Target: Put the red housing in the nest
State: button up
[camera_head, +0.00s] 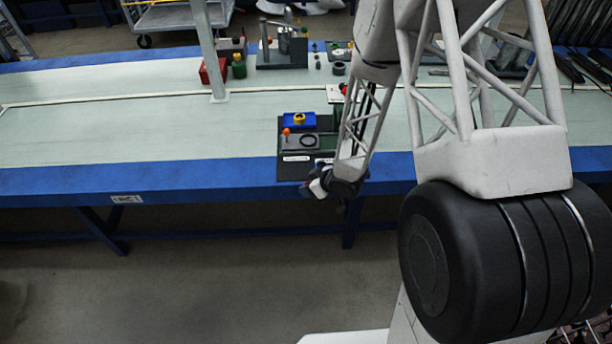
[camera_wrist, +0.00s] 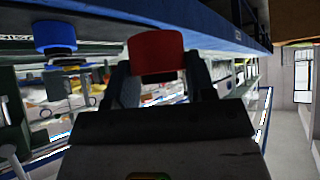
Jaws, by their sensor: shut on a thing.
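My gripper (camera_wrist: 158,82) is shut on the red housing (camera_wrist: 156,52), which sits between the two fingertips in the wrist view. In the head view my gripper (camera_head: 320,187) is at the table's front edge, just in front of a black fixture board (camera_head: 283,155); the housing cannot be made out clearly there. The board carries a blue block (camera_head: 288,121) with a yellow ring, an orange knob (camera_head: 286,131) and a dark round ring (camera_head: 308,141). I cannot tell which part is the nest. My arm hides the board's right side.
The long table (camera_head: 120,135) has a blue front edge and is clear left of the board. A grey post (camera_head: 209,45) stands behind. A red bin (camera_head: 205,77), a green bottle (camera_head: 239,65) and a grey press fixture (camera_head: 290,50) are at the back. A blue part (camera_wrist: 55,37) shows in the wrist view.

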jog(key=shift+s+d+r, duration=0.1)
jog(key=shift+s+d, duration=0.05)
jog(key=shift+s, duration=0.5)
jog(key=shift+s+d, duration=0.15)
jog(key=shift+s, duration=0.5)
jog(key=w+d+r+m+t+h, duration=0.1)
jog(key=w+m, duration=0.1)
jog(key=w, duration=0.4)
jog(key=w+d+r+m+t+h, duration=0.1)
jog(key=w+r+m, duration=0.1)
jog(key=w, duration=0.5)
jog(key=shift+w+d+m+t+h, duration=0.2)
jog(key=shift+d+m+t+h, duration=0.1)
jog(key=shift+d, duration=0.1)
send_over(308, 141)
jog(key=shift+d+f, duration=0.1)
jog(key=shift+f, duration=0.7)
jog(key=shift+f, duration=0.1)
jog(key=shift+f, duration=1.65)
